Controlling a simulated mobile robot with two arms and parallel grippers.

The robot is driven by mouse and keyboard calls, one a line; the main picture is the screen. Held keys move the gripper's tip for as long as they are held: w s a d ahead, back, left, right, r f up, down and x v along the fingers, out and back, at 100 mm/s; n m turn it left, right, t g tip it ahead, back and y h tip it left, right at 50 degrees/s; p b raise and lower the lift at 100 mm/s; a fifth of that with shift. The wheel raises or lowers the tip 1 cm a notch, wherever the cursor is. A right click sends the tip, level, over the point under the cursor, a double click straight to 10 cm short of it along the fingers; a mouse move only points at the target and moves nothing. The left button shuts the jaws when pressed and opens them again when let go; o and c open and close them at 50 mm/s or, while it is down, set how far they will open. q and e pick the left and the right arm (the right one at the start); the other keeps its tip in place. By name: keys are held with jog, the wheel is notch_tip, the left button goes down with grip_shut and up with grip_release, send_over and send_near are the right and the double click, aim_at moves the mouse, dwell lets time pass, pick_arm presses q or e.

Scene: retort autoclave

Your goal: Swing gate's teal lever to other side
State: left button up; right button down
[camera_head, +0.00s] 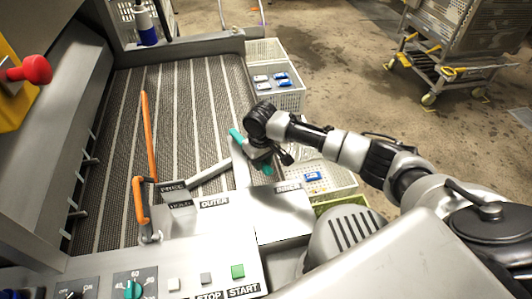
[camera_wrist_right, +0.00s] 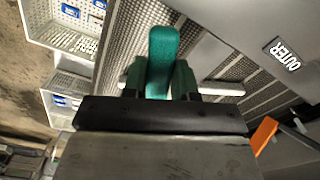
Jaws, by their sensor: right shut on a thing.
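The teal lever (camera_head: 236,135) stands over the right edge of the ribbed conveyor, near the OUTER and INNER labels. In the right wrist view the lever (camera_wrist_right: 163,60) rises between the two dark green fingers of my right gripper (camera_wrist_right: 160,82). The right gripper (camera_head: 256,157) is shut on the lever and hides part of it in the head view. A grey gate bar (camera_head: 211,172) runs from near the lever toward the FREE/HOLD plate. My left gripper is not in view.
An orange-handled lever (camera_head: 139,200) and a long orange rod (camera_head: 148,130) stand to the left. A control panel (camera_head: 200,280) with a dial and buttons lies in front. White baskets (camera_head: 290,101) with blue-and-white packs stand right of the conveyor. A wheeled cart (camera_head: 460,40) is farther back.

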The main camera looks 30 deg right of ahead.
jog(key=a+m+p, duration=0.1)
jog(key=a, duration=0.1)
jog(key=a+m+p, duration=0.3)
jog(key=a+p, duration=0.1)
jog(key=shift+w+a+r, duration=0.1)
jog(key=shift+r, duration=0.15)
jog(key=w+a+m, duration=0.4)
jog(key=a+m, duration=0.2)
jog(key=a, duration=0.1)
jog(key=shift+f+m, duration=0.2)
jog(key=shift+m, duration=0.1)
jog(key=shift+w, duration=0.15)
jog(key=c, duration=1.2)
grip_release()
jog(key=o, duration=0.3)
